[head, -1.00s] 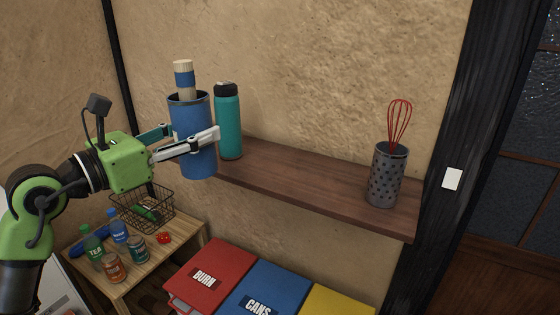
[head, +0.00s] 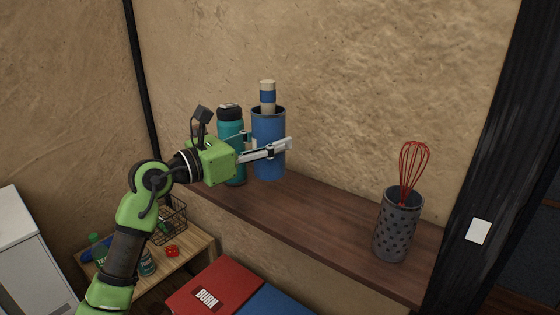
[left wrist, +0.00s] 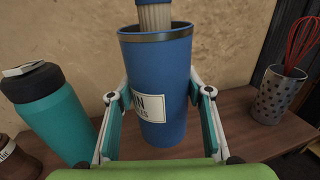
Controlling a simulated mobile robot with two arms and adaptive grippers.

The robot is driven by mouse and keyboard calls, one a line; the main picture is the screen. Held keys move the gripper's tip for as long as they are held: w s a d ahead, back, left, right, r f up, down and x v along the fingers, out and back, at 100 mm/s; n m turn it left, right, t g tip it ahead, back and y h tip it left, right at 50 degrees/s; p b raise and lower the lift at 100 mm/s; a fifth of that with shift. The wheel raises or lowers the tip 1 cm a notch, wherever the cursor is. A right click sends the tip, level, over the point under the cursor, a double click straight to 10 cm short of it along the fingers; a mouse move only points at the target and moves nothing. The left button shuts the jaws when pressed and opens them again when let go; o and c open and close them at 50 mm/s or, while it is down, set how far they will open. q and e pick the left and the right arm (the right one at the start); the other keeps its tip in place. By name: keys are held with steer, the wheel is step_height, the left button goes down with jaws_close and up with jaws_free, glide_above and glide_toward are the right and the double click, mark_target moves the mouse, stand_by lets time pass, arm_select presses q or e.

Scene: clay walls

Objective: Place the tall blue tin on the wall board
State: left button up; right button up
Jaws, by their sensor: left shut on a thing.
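The tall blue tin (head: 268,158) is upright between the fingers of my left gripper (head: 266,144), which is shut on it. A brush-like thing with a pale and blue handle (head: 267,97) stands in the tin. The tin is over the wall board (head: 310,213), right of the teal bottle; I cannot tell if its base touches the board. In the left wrist view the tin (left wrist: 160,75) shows a white label, with a finger on each side. My right gripper is not in view.
The teal bottle (head: 230,128) stands close on the left. A perforated grey holder (head: 396,228) with a red whisk (head: 413,168) stands at the board's right end. The board is clear between.

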arm_select(q)
steer(key=shift+w+d+f+p, duration=0.35)
steer(key=shift+w+f, duration=0.55)
steer(key=shift+f, duration=0.65)
steer(key=shift+w+d+f+p, duration=0.15)
steer(key=shift+w+d+f, duration=0.3)
steer(key=shift+w+f, duration=0.85)
steer(key=shift+w+d+f+p, duration=0.25)
steer(key=shift+w+d+f, duration=0.25)
steer(key=shift+f, duration=1.35)
steer(key=shift+a, duration=0.15)
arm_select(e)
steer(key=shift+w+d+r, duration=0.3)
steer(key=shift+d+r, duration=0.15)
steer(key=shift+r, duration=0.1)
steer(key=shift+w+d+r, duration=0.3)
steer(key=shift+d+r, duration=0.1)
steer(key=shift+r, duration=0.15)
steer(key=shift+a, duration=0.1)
arm_select(q)
steer(key=shift+f, duration=0.15)
steer(key=o, duration=1.1)
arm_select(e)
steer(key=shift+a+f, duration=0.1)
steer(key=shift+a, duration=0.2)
